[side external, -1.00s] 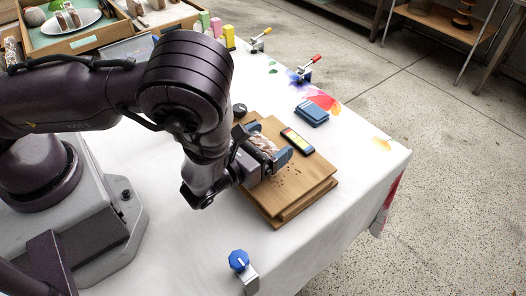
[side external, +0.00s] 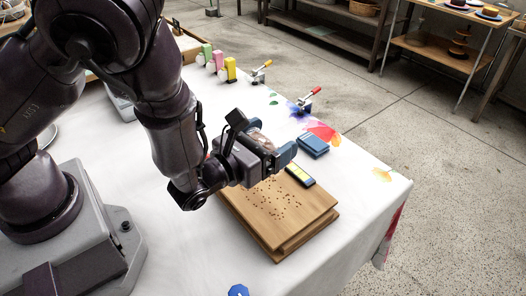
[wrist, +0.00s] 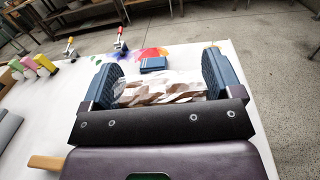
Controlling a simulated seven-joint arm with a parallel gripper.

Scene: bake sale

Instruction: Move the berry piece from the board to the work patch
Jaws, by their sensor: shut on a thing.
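The berry piece (wrist: 160,88) shows as a white and brown streaked lump between my fingers in the wrist view. In the side view, part of it (side external: 262,140) is visible, and the rest is hidden by the gripper. My gripper (wrist: 163,84) is shut on it, with one blue finger at each end. In the side view, my gripper (side external: 266,142) is above the far part of the wooden board (side external: 282,216), apart from its surface. Dark crumbs lie on the bare board. I cannot make out a marked work patch.
A dark case with a yellow face (side external: 300,175) lies by the board's far edge. A blue box (side external: 313,146) sits beyond it. Clamps with red (side external: 314,91) and yellow (side external: 265,68) handles stand along the table edge. The white cloth (side external: 350,205) right of the board is clear.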

